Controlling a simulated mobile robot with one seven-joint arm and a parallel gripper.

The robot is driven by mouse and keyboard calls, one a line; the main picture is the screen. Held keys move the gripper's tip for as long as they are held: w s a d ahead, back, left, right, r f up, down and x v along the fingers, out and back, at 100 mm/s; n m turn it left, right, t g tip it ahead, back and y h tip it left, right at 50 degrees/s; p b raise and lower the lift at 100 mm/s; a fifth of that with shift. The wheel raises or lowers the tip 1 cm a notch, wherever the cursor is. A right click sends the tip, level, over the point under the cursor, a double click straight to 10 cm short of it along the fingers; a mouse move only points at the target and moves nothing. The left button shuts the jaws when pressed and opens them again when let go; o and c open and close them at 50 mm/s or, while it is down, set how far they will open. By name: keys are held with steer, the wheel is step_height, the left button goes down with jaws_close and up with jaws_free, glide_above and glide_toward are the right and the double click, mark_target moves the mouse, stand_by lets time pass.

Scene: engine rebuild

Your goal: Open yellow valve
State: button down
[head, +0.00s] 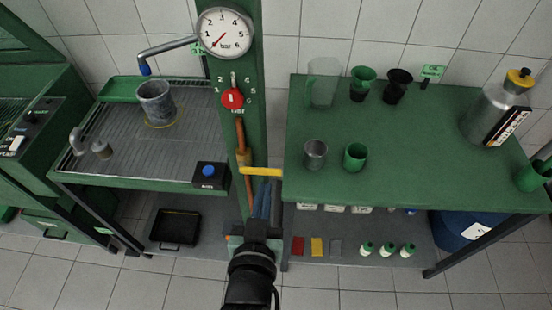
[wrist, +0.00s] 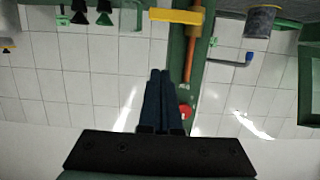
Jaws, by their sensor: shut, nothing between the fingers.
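The yellow valve handle (head: 262,171) sticks out level to the right from a copper pipe (head: 241,140) on the green column. My gripper (head: 267,196) is just below the handle in the head view, its fingers pointing up, together and empty. In the wrist view, which looks upside down, the yellow handle (wrist: 175,16) lies past the fingertips of my gripper (wrist: 160,72), with a visible gap. My wrist hides the lower part of the pipe in the head view.
A pressure gauge (head: 223,33) and a red knob (head: 232,99) are on the column above. A wash tray with a grey cylinder (head: 156,103) stands left. A green table (head: 420,170) with cups and funnels stands close on the right.

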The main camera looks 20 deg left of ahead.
steer(key=shift+s, duration=0.1)
stand_by(0.3)
steer(key=p, duration=0.2)
glide_above(271, 172)
steer(key=s, duration=0.2)
step_height(271, 172, down, 2)
step_height(271, 172, down, 4)
steer(key=shift+w+d+r, duration=0.1)
steer(key=shift+r, duration=0.15)
steer(key=shift+f, duration=0.5)
steer(key=shift+d+f+m, duration=0.2)
steer(key=shift+f+m, duration=0.3)
steer(key=shift+m, duration=0.1)
steer(key=shift+f+m+y+b, duration=0.4)
steer(key=shift+f+b, duration=0.1)
steer(key=shift+b, duration=0.25)
step_height(271, 172, down, 7)
steer(key=a+m+y+b, duration=0.2)
steer(key=m+b, duration=0.8)
steer(key=b, duration=0.6)
steer(key=shift+s+y, duration=0.25)
steer(key=shift+y, duration=0.45)
